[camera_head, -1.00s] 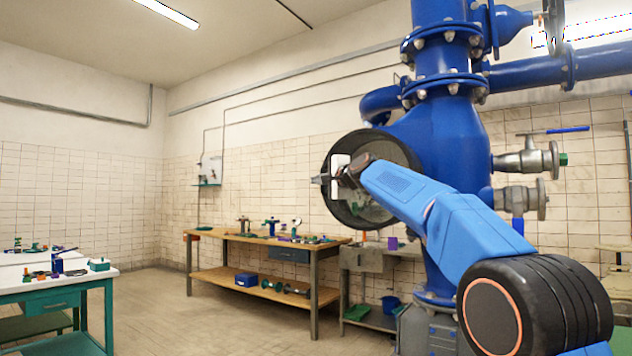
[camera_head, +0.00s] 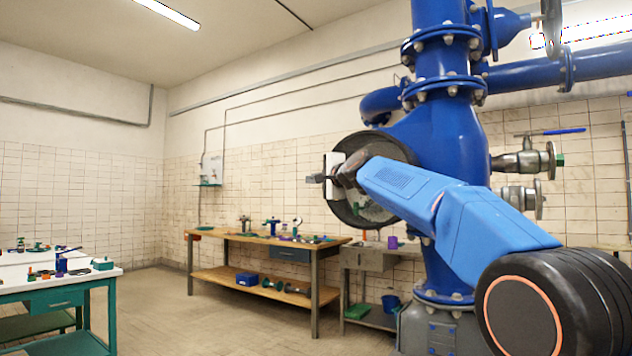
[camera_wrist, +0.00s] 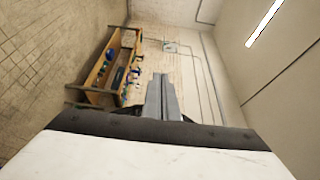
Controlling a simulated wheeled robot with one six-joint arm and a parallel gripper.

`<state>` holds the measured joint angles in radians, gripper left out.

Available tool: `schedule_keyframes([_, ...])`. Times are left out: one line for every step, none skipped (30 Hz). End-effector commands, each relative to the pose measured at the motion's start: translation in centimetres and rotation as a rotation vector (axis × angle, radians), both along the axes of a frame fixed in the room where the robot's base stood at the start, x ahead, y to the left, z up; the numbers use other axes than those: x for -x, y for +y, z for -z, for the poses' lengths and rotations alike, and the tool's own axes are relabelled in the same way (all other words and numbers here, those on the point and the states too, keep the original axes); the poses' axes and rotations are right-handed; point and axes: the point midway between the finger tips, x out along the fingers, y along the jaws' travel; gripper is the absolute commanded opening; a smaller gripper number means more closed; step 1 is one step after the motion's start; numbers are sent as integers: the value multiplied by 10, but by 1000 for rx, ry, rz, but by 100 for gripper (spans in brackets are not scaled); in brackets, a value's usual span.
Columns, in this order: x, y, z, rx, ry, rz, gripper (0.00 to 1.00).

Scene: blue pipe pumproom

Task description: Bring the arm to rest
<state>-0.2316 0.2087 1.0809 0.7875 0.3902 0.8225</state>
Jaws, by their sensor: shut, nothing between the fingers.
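My gripper (camera_head: 316,178) is at the end of my blue arm (camera_head: 450,215), which reaches from the lower right toward the left. The gripper is shut and empty, pointing left in the head view. It is in front of the dark round opening (camera_head: 375,205) of the big blue pipe, as seen from the head; the gap in depth cannot be told. In the wrist view the closed grey fingers (camera_wrist: 162,98) stick out past a dark edge, with the room behind them and nothing held.
The blue pipe (camera_head: 445,140) stands close behind my arm, with grey valves (camera_head: 525,162) to its right. A wooden workbench (camera_head: 262,239) with several parts stands in the middle. A white-topped table (camera_head: 85,278) is at the left. The floor between is clear.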

Motion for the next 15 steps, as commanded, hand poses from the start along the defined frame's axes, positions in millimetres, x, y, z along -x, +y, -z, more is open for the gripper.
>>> schedule_keyframes([10,5,-2,0,-1,-3,0])
schedule_keyframes([15,7,-2,0,-2,-2,0])
schedule_keyframes([21,10,-2,0,-2,-2,0])
schedule_keyframes([26,12,-2,0,-2,-2,0])
schedule_keyframes([31,15,-2,0,-1,-3,0])
schedule_keyframes([37,18,-1,0,-1,-3,0])
schedule_keyframes([41,19,-1,0,-2,-2,0])
schedule_keyframes([45,20,-2,1,-3,-2,0])
schedule_keyframes([49,23,-1,0,-1,-2,0])
schedule_keyframes([52,25,-1,0,-1,-2,0])
schedule_keyframes([55,26,-1,0,-1,-2,0])
schedule_keyframes([58,27,-1,1,-2,-2,0])
schedule_keyframes([60,28,-1,0,-1,-1,0])
schedule_keyframes([62,29,-1,0,-1,-1,0])
schedule_keyframes([63,29,-1,0,-1,-1,0])
